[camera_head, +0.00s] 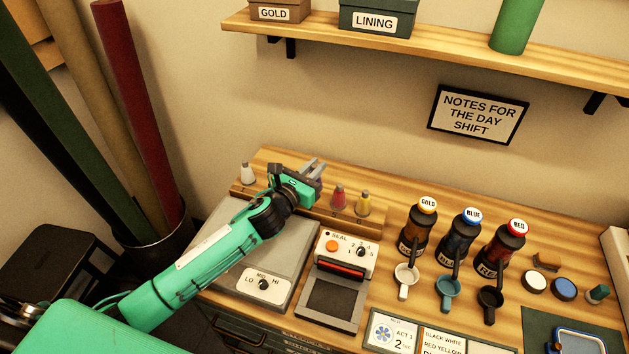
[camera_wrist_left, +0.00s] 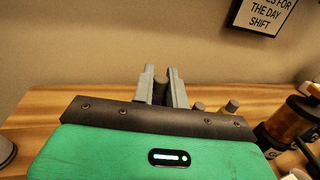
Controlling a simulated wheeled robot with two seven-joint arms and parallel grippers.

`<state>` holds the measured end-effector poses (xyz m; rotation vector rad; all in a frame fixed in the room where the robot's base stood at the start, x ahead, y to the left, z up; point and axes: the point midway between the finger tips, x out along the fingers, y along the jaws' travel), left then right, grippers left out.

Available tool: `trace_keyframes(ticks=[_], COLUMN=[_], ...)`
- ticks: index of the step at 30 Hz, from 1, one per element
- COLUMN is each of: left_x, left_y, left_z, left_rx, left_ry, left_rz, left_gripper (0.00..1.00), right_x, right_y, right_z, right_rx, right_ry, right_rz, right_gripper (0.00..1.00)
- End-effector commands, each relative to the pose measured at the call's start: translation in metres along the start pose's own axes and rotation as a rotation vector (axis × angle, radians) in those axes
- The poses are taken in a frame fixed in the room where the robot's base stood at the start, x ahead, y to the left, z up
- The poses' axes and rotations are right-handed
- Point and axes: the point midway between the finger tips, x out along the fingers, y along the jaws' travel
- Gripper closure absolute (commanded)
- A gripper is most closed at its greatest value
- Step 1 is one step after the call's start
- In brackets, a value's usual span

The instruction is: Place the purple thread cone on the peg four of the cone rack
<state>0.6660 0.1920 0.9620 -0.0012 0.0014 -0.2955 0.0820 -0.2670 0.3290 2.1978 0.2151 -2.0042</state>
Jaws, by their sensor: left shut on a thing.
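The wooden cone rack (camera_head: 350,221) stands at the back left of the table. A white cone (camera_head: 247,174) is at its left end, and a red cone (camera_head: 338,197) and a yellow cone (camera_head: 363,204) are on its right part. My left gripper (camera_head: 316,168) is over the rack, between the white and red cones. In the left wrist view its fingers (camera_wrist_left: 162,80) are shut on the dark purple thread cone (camera_wrist_left: 160,97), which is mostly hidden. In the head view the purple cone is hidden by the gripper. I cannot tell whether it touches a peg.
A grey machine (camera_head: 262,282) and a sealer (camera_head: 335,292) stand in front of the rack. Several capped bottles, among them a gold one (camera_head: 416,228), and cups stand to the right. A shelf (camera_head: 450,52) hangs above. A wall sign (camera_head: 478,115) is behind.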

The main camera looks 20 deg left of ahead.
Motion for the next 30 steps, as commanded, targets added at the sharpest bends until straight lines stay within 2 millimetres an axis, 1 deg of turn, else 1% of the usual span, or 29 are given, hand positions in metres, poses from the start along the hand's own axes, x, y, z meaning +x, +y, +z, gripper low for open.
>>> trace_keyframes(ticks=[3,9,11,13,19,24,25,26,27,28,30], left_x=[0.000,0.000,0.000,0.000,0.000,0.000,0.000,0.000,0.000,0.000,0.000], left_y=[0.000,-0.001,0.000,0.000,0.000,0.000,0.000,0.000,0.000,0.000,0.000], left_z=[-0.009,-0.036,-0.041,-0.043,-0.043,-0.048,-0.046,-0.046,-0.046,-0.046,-0.046], left_rx=[-0.001,-0.003,-0.001,0.000,0.001,0.001,0.001,0.001,0.001,0.001,0.001], left_ry=[0.000,0.002,0.000,0.000,-0.001,0.000,0.000,0.000,0.000,0.000,0.000], left_rz=[0.000,0.001,0.001,0.001,0.000,0.000,0.000,0.000,0.000,0.000,0.000], left_gripper=[1.00,1.00,1.00,1.00,1.00,1.00,0.80,0.74,0.66,0.64,0.64], right_x=[0.001,0.003,0.003,0.003,0.003,0.007,0.005,0.005,0.005,0.005,0.005], right_y=[0.001,0.001,0.000,-0.001,-0.007,-0.010,-0.010,-0.010,-0.010,-0.009,-0.009], right_z=[0.000,0.001,0.001,0.000,-0.001,-0.001,-0.002,-0.003,-0.004,-0.004,-0.004], right_rx=[0.000,0.000,0.000,0.000,0.000,0.001,0.001,0.001,0.001,0.001,0.000], right_ry=[0.000,0.000,0.000,0.000,0.001,-0.002,-0.001,0.000,0.001,0.001,0.001], right_rz=[0.001,0.001,0.000,-0.001,-0.007,-0.010,-0.010,-0.010,-0.010,-0.010,-0.009], right_gripper=[0.64,0.64,0.64,0.64,0.64,0.64,0.64,0.64,0.64,0.64,0.64])
